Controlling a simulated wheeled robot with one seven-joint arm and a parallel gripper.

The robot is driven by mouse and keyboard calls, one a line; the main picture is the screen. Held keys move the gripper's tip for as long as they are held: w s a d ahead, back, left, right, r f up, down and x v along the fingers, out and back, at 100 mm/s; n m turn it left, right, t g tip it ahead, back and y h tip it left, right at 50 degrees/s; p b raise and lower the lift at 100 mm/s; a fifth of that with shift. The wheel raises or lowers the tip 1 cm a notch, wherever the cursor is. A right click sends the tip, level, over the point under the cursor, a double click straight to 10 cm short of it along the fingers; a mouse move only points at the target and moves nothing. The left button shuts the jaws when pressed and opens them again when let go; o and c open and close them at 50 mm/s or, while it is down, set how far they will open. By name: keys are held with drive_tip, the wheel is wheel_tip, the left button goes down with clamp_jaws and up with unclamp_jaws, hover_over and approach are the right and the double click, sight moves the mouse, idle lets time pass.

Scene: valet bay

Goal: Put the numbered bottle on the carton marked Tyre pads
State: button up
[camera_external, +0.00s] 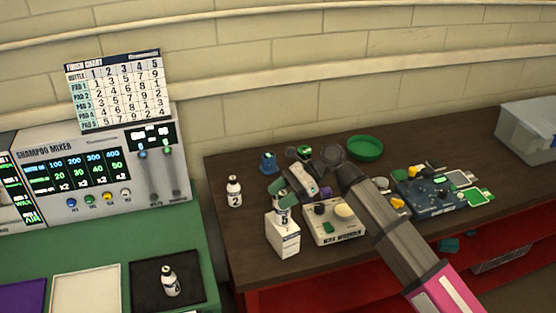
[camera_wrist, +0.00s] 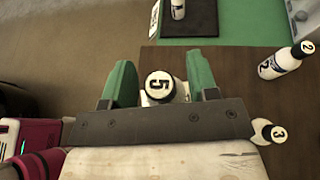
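The white bottle numbered 5 (camera_external: 284,219) stands upright on top of a small white carton (camera_external: 283,241) near the counter's front left. The carton's print is too small to read. In the wrist view, the bottle's round cap marked 5 (camera_wrist: 159,86) lies between the two green fingers of my gripper (camera_wrist: 161,85), with a narrow gap showing on each side. My gripper (camera_external: 287,197) is at the bottle's upper part in the external view, open around it. The fingers hide part of the bottle, and the wrist view hides most of the carton.
Bottle 2 (camera_external: 235,191) stands left on the brown counter (camera_external: 228,232). Bottle 3 (camera_wrist: 275,132) is close to my gripper. Another bottle (camera_external: 170,282) stands on a black pad on the green bench. A wax warmer box (camera_external: 333,231) is right beside the carton; a green dish (camera_external: 365,148) is behind.

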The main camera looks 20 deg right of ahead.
drive_tip(key=shift+r, duration=0.2)
drive_tip(key=v, duration=1.2)
